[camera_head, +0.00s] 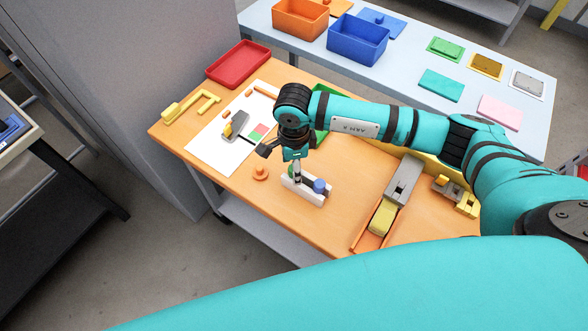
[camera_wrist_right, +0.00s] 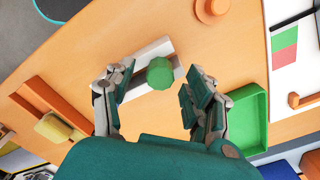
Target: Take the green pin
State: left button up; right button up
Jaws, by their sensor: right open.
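The green pin (camera_wrist_right: 160,73) shows in the right wrist view as a green faceted head above the white holder (camera_wrist_right: 150,55). My right gripper (camera_wrist_right: 157,80) is open, with one finger on each side of the pin and gaps between. In the head view, the right gripper (camera_head: 296,170) points down over the left end of the white holder (camera_head: 312,197). Only a sliver of green shows there behind the fingers. A blue pin (camera_head: 319,186) stands at the holder's right end. My left gripper is not in view.
An orange pin (camera_head: 260,173) stands on the orange table left of the holder. A grey and yellow part lies in an orange tray (camera_head: 369,239) to the right. A green tray (camera_wrist_right: 249,118) is near one finger. A red tray (camera_head: 238,64) is at the back left.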

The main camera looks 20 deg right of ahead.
grip_shut()
jog(key=shift+r, duration=0.1)
